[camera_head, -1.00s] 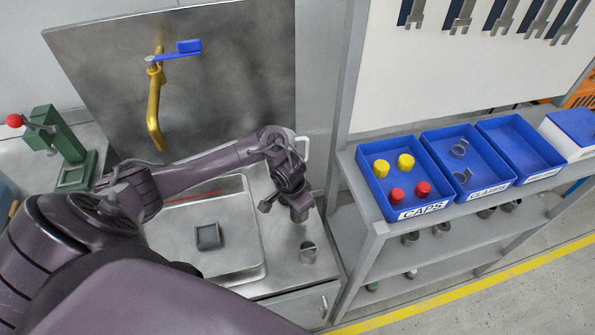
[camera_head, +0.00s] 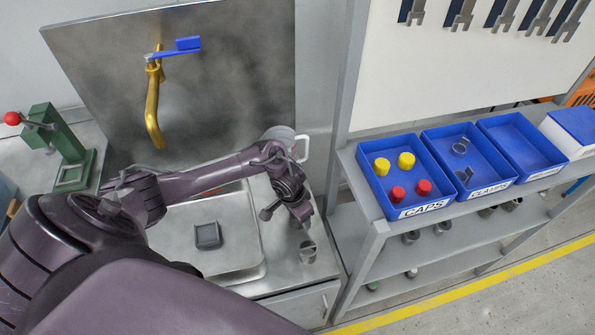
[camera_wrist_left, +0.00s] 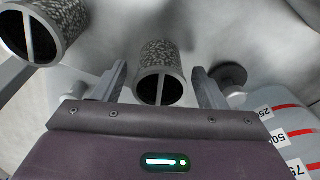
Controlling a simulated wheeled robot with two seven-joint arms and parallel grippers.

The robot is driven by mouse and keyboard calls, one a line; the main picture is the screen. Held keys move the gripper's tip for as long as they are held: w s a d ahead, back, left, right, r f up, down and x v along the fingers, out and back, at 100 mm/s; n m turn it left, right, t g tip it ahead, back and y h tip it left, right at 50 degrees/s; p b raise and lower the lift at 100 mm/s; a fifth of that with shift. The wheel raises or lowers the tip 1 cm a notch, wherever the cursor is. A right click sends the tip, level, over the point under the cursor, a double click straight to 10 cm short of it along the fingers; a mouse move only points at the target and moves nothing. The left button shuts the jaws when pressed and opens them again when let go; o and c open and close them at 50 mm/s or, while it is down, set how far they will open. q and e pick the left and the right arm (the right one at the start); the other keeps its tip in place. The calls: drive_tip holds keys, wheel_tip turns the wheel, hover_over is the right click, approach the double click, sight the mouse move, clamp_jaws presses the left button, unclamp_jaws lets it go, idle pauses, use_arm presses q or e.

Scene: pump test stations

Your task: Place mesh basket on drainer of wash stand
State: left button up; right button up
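A mesh basket (camera_wrist_left: 160,72), a short speckled grey cylinder with a bar across its dark open end, is between the fingers of my left gripper (camera_wrist_left: 163,88) in the wrist view. The fingers are open, with a gap on each side of it. In the head view my left gripper (camera_head: 303,222) points down over the steel top right of the sink and hides that basket. A second similar basket (camera_wrist_left: 42,30) is at upper left in the wrist view; a cylinder (camera_head: 308,253) stands near the top's right edge. The wash stand (camera_head: 285,275) has a shallow basin (camera_head: 235,255). My right gripper is out of view.
A jug with red marks (camera_wrist_left: 285,125) stands close beside the gripper; its handle (camera_head: 303,148) shows behind my wrist. A round dark knob (camera_wrist_left: 229,75) is near one finger. A shelf with blue bins (camera_head: 405,175) stands right. A brass tap (camera_head: 153,110) is behind the basin.

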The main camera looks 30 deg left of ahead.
sight(292, 216)
use_arm(q)
drive_tip(key=shift+r, duration=0.1)
drive_tip(key=shift+r, duration=0.3)
wheel_tip(292, 216, up, 12)
drive_tip(key=s+p, duration=0.1)
drive_tip(key=p, duration=0.1)
drive_tip(key=shift+s+a+f, duration=0.25)
drive_tip(key=shift+s, duration=0.15)
